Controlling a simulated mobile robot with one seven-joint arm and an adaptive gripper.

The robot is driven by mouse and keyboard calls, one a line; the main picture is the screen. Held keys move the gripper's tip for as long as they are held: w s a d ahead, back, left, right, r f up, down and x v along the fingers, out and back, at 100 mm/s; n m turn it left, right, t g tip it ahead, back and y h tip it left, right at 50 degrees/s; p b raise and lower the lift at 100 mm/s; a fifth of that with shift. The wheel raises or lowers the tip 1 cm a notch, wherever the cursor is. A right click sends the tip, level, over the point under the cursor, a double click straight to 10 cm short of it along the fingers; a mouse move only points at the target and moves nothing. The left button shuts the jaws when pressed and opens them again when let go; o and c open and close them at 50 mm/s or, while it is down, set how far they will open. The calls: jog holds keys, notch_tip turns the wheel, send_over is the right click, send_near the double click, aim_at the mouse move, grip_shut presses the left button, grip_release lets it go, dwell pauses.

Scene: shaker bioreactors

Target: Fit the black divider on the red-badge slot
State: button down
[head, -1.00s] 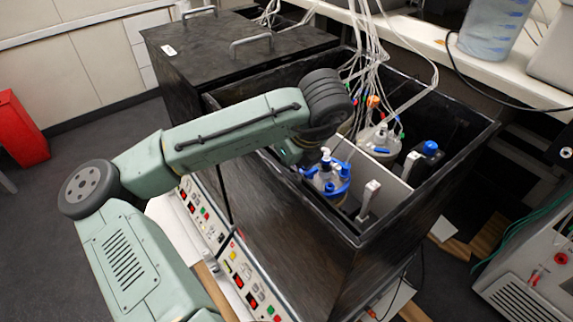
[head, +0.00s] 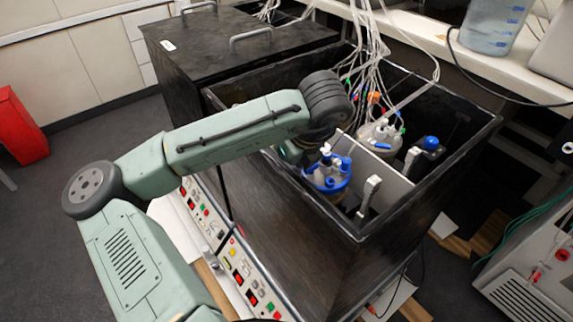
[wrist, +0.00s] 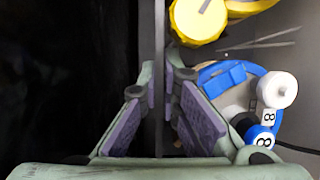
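A thin dark upright plate (wrist: 158,60), which looks like the black divider, runs between the fingers of my gripper (wrist: 165,90) in the wrist view. The purple-padded fingers stand one on each side of it, with gaps showing at the near end, so they look open around it. In the head view my forearm and wrist hide the gripper and the plate inside the black box. No red badge can be made out.
The open black box (head: 310,205) holds a blue-ringed vessel (head: 326,178), another vessel (head: 378,138), a pale partition (head: 393,185) and a blue-capped bottle (head: 430,144). Yellow (wrist: 200,18) and blue-ringed lids lie close right of the fingers. Tubes hang above. A closed lid (head: 220,50) covers the neighbouring box.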

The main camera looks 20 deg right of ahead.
jog(key=shift+f, duration=0.2)
jog(key=shift+f+b, duration=0.3)
jog(key=shift+f, duration=0.1)
jog(key=c, duration=1.7)
grip_release()
jog(key=v, duration=1.2)
